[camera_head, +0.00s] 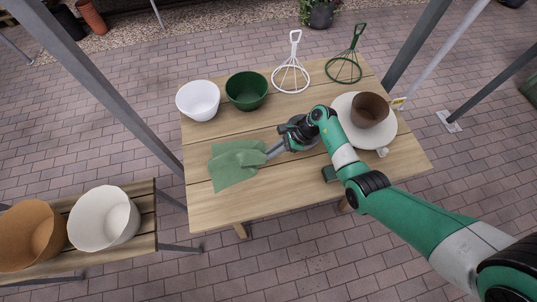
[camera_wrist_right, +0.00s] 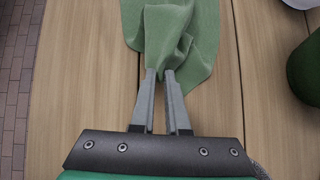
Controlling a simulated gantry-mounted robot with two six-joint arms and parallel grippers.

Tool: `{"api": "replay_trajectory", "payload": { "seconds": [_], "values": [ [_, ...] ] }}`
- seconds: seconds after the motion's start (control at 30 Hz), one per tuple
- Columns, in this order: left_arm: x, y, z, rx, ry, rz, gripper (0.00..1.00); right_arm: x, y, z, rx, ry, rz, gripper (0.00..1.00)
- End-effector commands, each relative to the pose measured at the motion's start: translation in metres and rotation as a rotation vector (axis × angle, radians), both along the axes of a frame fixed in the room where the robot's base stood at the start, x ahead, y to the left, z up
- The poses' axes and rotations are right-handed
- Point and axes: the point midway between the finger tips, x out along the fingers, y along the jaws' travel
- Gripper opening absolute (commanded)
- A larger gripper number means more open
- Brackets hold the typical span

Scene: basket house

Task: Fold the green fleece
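The green fleece (camera_head: 234,165) lies on the left part of the wooden table, partly folded or bunched near its right edge. My right gripper (camera_head: 267,153) reaches in from the right to that edge. In the right wrist view the fingertips (camera_wrist_right: 161,74) are close together with a gathered fold of the fleece (camera_wrist_right: 168,35) between them, so it looks pinched. The far end of the fleece runs out of the top of that view. My left gripper is not in view.
A white bowl (camera_head: 198,100) and a dark green bowl (camera_head: 247,90) stand behind the fleece. White (camera_head: 291,77) and green (camera_head: 344,68) wire stands are further back. A brown pot (camera_head: 369,110) sits on a white plate (camera_head: 345,127) at the right. The table front is bare.

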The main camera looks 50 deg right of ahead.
Motion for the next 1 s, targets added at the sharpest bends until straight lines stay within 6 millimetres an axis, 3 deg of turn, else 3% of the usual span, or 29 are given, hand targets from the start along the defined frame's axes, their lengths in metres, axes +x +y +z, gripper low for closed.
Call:
{"api": "replay_trajectory", "payload": {
  "seconds": [0.13,0.63,0.77,1.0],
  "values": [
    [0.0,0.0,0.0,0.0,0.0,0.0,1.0,0.0,0.0,-0.001,0.0,0.002,0.0,0.0],
    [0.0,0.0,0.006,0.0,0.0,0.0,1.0,0.001,0.002,0.006,0.0,0.001,0.001,0.0],
    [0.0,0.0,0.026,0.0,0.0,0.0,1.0,0.007,0.009,0.028,0.0,0.0,0.001,0.0],
    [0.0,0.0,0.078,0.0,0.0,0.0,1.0,0.028,0.037,0.088,0.0,0.0,0.004,0.0]
  ]
}}
